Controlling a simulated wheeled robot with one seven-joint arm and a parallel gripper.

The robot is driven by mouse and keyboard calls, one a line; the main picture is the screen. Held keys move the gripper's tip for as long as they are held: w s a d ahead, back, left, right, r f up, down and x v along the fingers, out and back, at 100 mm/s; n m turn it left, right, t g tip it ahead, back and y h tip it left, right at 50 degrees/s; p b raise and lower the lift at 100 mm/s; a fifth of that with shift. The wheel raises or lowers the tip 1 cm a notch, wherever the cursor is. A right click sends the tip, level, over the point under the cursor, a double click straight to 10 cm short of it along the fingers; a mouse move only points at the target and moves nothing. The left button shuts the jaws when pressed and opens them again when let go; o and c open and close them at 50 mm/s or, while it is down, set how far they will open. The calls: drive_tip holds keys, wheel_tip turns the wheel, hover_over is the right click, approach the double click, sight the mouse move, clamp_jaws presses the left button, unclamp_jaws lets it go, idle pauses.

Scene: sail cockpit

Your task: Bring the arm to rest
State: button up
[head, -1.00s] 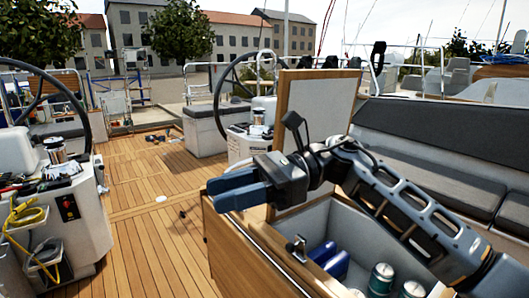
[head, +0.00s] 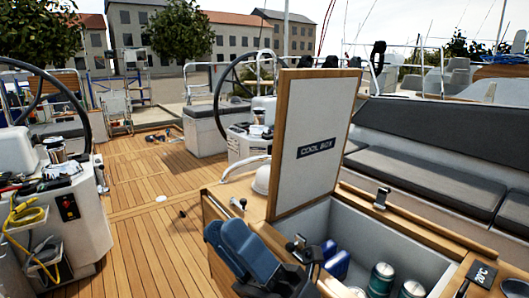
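My gripper (head: 242,249) is low in the head view, just left of the open cool box (head: 440,238). Its two blue fingers lie side by side with no clear gap and nothing visible between them, so it looks shut and empty. The dark wrist behind it runs down to the bottom edge. Most of my arm is out of view.
Cans (head: 382,278) and blue items (head: 336,262) are inside the box. A helm pedestal (head: 75,215) with a yellow rope (head: 25,215) stands left. The teak deck (head: 150,230) between is clear.

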drive_tip(key=s+d+f+m+t+h, duration=0.7)
drive_tip(key=m+h, duration=0.5)
drive_tip(key=m, duration=0.4)
drive_tip(key=s+d+f+m+t+h, duration=0.6)
drive_tip(key=m+t+h, duration=0.3)
drive_tip(key=m+h, duration=0.45)
drive_tip(key=s+d+f+m+g, duration=0.2)
drive_tip(key=s+d+m+g, duration=0.1)
drive_tip(key=s, duration=0.3)
drive_tip(key=s+d+f+m+g+h, duration=0.1)
drive_tip(key=s+d+f+m+g, duration=0.1)
drive_tip(key=s+d, duration=0.3)
drive_tip(key=s+d+f+m+g+h, duration=0.1)
drive_tip(key=s+d+f+m+g, duration=0.1)
drive_tip(key=s, duration=0.5)
drive_tip(key=shift+d+f+m+g, duration=0.4)
drive_tip(key=shift+d+m+g, duration=0.4)
drive_tip(key=shift+d+m, duration=0.25)
